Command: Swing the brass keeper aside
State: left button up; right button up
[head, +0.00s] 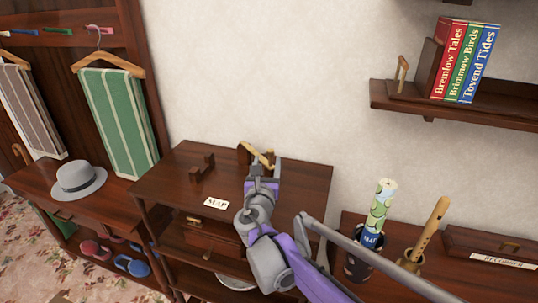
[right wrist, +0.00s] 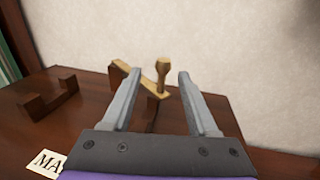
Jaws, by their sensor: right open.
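The brass keeper (head: 256,154) is a slim gold bar on a dark wooden bracket (head: 243,156), at the back of the dark wooden cabinet top. In the right wrist view the keeper (right wrist: 162,72) has an upright knob at one end, and its bar slants down toward that knob. My right gripper (head: 266,171) is open at the keeper. In the right wrist view the knob shows between the two fingers (right wrist: 158,80), with gaps on both sides. I cannot tell whether the fingers touch the bar. My left gripper is not in view.
A second wooden bracket (head: 202,168) stands left on the cabinet top, near a MAP label (head: 217,203). The wall (head: 290,90) is close behind. To the right stand a rolled map in a holder (head: 382,205) and a flute (head: 430,228). A bookshelf (head: 480,115) hangs above.

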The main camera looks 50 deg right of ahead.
jog(key=shift+s+a, duration=0.35)
jog(key=shift+a, duration=0.2)
jog(key=shift+c, duration=1.1)
jog(key=w+m+g+b, duration=0.1)
jog(key=w+a+g+h+b, duration=0.1)
jog(key=b, duration=0.1)
jog(key=w+m+g+b, duration=0.1)
jog(key=b, duration=0.1)
jog(key=shift+w+a+f+m+h, duration=0.15)
jog(key=shift+a+f+m+h, duration=0.15)
jog(key=shift+f+h, duration=0.1)
grip_shut()
jog(key=w+a+f+m+g+h+b, duration=0.1)
jog(key=a+m+g+b, duration=0.4)
jog(key=a+g+b, duration=0.4)
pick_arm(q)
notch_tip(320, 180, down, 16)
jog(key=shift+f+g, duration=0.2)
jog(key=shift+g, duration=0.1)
pick_arm(e)
jog(key=shift+t, duration=0.3)
jog(key=d, duration=1.2)
jog(key=shift+s+d+f, duration=0.1)
jog(key=shift+s+d, duration=0.15)
jog(key=shift+s, duration=0.1)
